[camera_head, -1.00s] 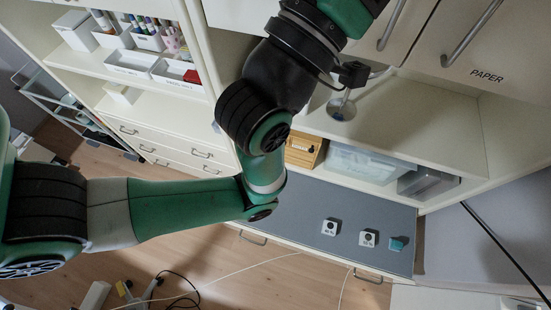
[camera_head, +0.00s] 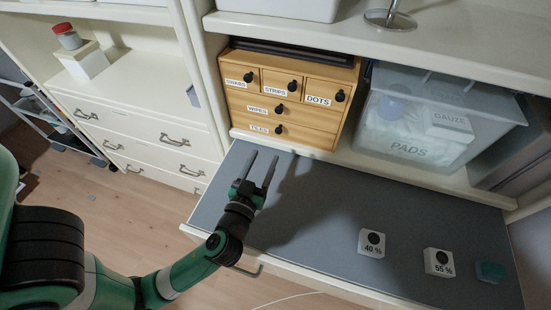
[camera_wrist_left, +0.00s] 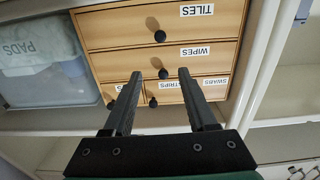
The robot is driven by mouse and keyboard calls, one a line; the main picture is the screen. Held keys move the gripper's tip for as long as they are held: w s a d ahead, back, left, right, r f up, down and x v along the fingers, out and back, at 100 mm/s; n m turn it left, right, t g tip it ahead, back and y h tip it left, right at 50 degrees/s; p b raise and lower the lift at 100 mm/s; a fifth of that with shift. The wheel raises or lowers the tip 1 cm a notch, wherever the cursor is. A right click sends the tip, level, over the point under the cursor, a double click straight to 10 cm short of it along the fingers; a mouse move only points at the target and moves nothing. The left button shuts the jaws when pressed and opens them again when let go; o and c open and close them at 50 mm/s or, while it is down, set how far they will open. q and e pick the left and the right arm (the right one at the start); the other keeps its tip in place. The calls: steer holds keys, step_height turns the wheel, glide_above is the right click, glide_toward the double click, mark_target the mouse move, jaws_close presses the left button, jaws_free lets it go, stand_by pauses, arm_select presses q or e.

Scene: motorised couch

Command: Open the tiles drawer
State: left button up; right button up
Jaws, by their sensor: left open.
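The tiles drawer (camera_head: 300,134) is the bottom drawer of a small wooden drawer box (camera_head: 345,75) on the shelf. It is closed flush, with a dark round knob (camera_head: 279,129) and a TILES label. My left gripper (camera_head: 262,158) is open and empty, over the grey mat in front of the box, its fingers pointing towards it. In the left wrist view the box appears upside down, with the tiles drawer (camera_wrist_left: 120,30) at the top. The open left gripper (camera_wrist_left: 160,75) is apart from the tiles knob (camera_wrist_left: 160,36). My right gripper is not in view.
A translucent bin labelled PADS (camera_head: 395,140) stands right of the box. Two white blocks, marked 40 % (camera_head: 372,243) and 55 % (camera_head: 438,262), and a teal block (camera_head: 490,271) sit on the mat's right. The mat (camera_head: 320,215) is clear before the box.

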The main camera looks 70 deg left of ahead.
mark_target(278, 132)
arm_select(q)
steer(key=x, duration=0.4)
steer(key=f+x, duration=0.1)
steer(key=x, duration=0.2)
steer(key=f+x, duration=0.1)
steer(key=x, duration=0.3)
steer(key=shift+w+a+f, duration=0.2)
steer(key=shift+a, duration=0.1)
jaws_close()
stand_by(1.1)
